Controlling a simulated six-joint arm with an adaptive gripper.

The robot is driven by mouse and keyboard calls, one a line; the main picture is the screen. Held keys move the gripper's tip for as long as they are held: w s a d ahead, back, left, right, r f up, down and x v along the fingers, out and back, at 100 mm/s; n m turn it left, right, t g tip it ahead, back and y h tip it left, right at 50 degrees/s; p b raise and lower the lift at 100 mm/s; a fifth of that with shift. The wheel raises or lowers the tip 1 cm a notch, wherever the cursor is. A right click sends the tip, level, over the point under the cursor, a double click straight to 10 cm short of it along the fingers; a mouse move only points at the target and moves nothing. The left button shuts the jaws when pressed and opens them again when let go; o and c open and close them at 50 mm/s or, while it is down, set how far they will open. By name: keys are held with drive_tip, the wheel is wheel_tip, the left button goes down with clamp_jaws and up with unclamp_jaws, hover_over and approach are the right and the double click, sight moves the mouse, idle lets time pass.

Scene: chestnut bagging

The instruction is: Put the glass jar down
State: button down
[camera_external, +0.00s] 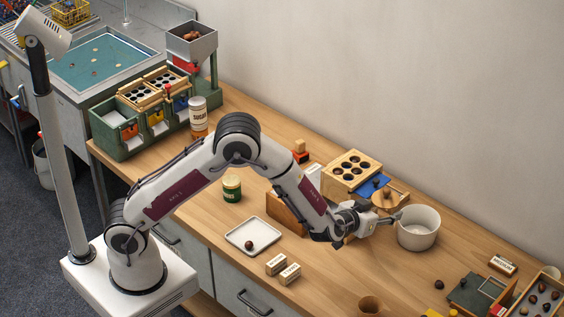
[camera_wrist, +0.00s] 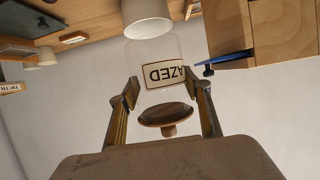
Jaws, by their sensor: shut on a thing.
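The glass jar (camera_wrist: 150,55) is clear, with a white label reading "AZED" upside down in the wrist view and a wooden knobbed lid (camera_wrist: 167,115). My gripper (camera_wrist: 160,92) is shut on the jar, one finger on each side. In the external view my gripper (camera_external: 387,218) is at the right of the table, just left of a white pot (camera_external: 418,229). The lid shows above it there (camera_external: 388,199); the clear glass is hard to make out. I cannot tell whether the jar's base touches the table.
A wooden box with round holes (camera_external: 352,172) and a blue piece (camera_external: 371,186) stand close behind my gripper. A white tray (camera_external: 253,235) with a chestnut and two labelled blocks (camera_external: 283,268) lie in front. Clear wood (camera_external: 350,275) lies before the pot.

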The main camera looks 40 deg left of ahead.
wheel_tip(320, 180, down, 6)
drive_tip(key=shift+f, duration=0.25)
idle(0.4)
wheel_tip(320, 180, down, 6)
idle(0.5)
drive_tip(key=shift+f, duration=0.2)
drive_tip(key=shift+f, duration=1.8)
drive_tip(key=shift+f, duration=0.1)
drive_tip(key=c, duration=1)
unclamp_jaws()
